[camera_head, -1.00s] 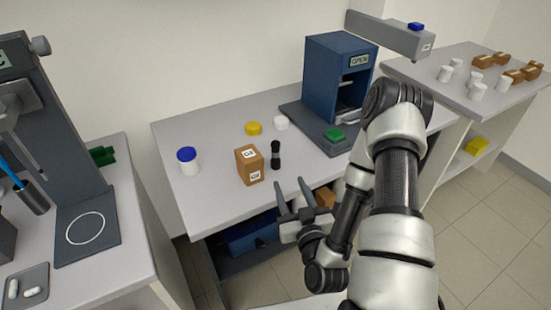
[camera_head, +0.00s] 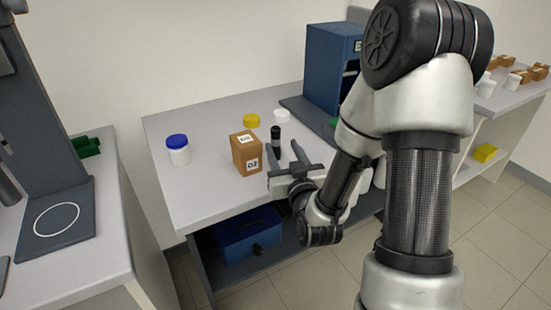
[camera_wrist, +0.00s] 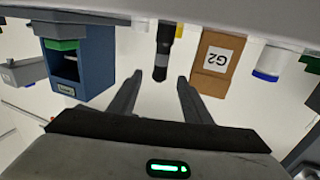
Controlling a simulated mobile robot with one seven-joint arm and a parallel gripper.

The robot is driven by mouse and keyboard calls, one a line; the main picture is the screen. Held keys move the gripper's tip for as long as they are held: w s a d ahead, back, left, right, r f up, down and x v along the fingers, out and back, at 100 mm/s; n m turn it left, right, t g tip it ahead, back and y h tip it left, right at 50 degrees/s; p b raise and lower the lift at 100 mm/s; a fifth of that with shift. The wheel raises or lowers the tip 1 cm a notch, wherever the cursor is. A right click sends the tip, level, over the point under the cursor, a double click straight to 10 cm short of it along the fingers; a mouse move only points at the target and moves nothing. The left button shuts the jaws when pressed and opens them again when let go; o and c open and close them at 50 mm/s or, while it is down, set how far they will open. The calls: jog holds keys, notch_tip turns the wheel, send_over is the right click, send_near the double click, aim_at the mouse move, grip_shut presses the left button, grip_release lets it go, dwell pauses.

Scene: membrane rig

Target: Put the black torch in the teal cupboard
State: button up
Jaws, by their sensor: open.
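The black torch (camera_head: 275,140) stands upright on the grey bench, just right of a brown box. In the wrist view, which is upside down, the torch (camera_wrist: 162,50) lies straight ahead between the lines of my fingers. My gripper (camera_head: 282,158) is open and empty at the bench's front edge, pointing at the torch; its fingertips (camera_wrist: 160,76) appear short of it. I see no clearly teal cupboard.
The brown box (camera_head: 246,153) stands close left of the torch. A blue-lidded white jar (camera_head: 178,150), a yellow lid (camera_head: 251,120) and a white lid (camera_head: 281,116) are nearby. A blue open-fronted machine (camera_head: 331,68) stands at the back right. The bench's front left is clear.

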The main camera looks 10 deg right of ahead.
aim_at(277, 135)
jog(key=w+p, duration=0.1)
jog(key=w, duration=0.2)
jog(key=shift+w+r, duration=0.1)
jog(key=shift+r, duration=0.05)
jog(key=w, duration=0.4)
jog(key=shift+w+a+r, duration=0.1)
jog(key=shift+w+a, duration=0.1)
jog(key=shift+a, duration=0.05)
grip_shut()
jog(key=shift+r, duration=0.1)
